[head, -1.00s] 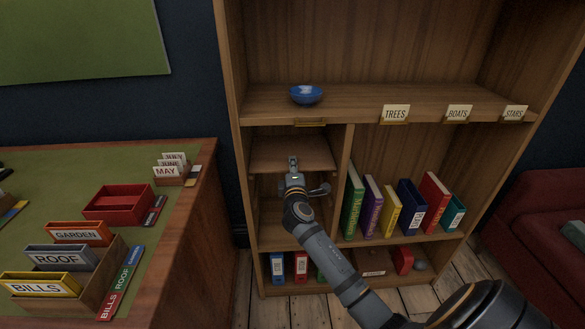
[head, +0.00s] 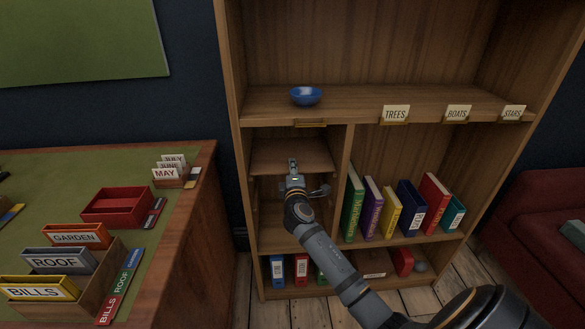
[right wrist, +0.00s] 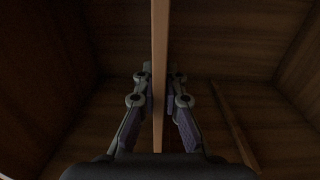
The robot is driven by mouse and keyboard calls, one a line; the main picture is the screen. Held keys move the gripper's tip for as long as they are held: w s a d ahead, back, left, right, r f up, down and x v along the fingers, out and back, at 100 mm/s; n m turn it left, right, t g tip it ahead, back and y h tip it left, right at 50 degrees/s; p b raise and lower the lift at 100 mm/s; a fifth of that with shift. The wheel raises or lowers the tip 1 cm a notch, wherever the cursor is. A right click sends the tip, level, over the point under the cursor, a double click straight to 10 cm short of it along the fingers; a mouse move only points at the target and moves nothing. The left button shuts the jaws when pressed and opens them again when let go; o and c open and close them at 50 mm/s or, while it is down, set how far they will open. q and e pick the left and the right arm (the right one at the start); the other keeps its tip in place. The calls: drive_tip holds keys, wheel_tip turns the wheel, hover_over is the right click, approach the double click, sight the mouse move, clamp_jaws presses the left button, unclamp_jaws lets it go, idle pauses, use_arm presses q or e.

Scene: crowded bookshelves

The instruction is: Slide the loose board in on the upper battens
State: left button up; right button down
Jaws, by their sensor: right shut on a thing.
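The loose board (head: 278,155) is a flat brown panel in the upper part of the left compartment, between its side walls. In the right wrist view the board (right wrist: 160,60) shows edge-on as a narrow strip. My right gripper (head: 293,166) is shut on the board's front edge. In the right wrist view its fingers (right wrist: 160,78) lie one on each side of the board. A thin batten (right wrist: 233,125) runs along a compartment wall there, apart from the board. I cannot tell whether the board rests on the upper battens. My left gripper is out of view.
A blue bowl (head: 306,96) stands on the shelf above. An upright divider (head: 341,180) separates the compartment from several books (head: 390,212) on the right. Binders (head: 301,268) stand below. A desk (head: 180,235) with boxes is at the left.

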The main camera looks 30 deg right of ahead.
drive_tip(key=c, duration=1.4)
unclamp_jaws()
drive_tip(key=shift+o, duration=0.2)
drive_tip(key=p+v, duration=0.1)
drive_tip(key=v, duration=0.8)
drive_tip(key=shift+a+r, duration=0.1)
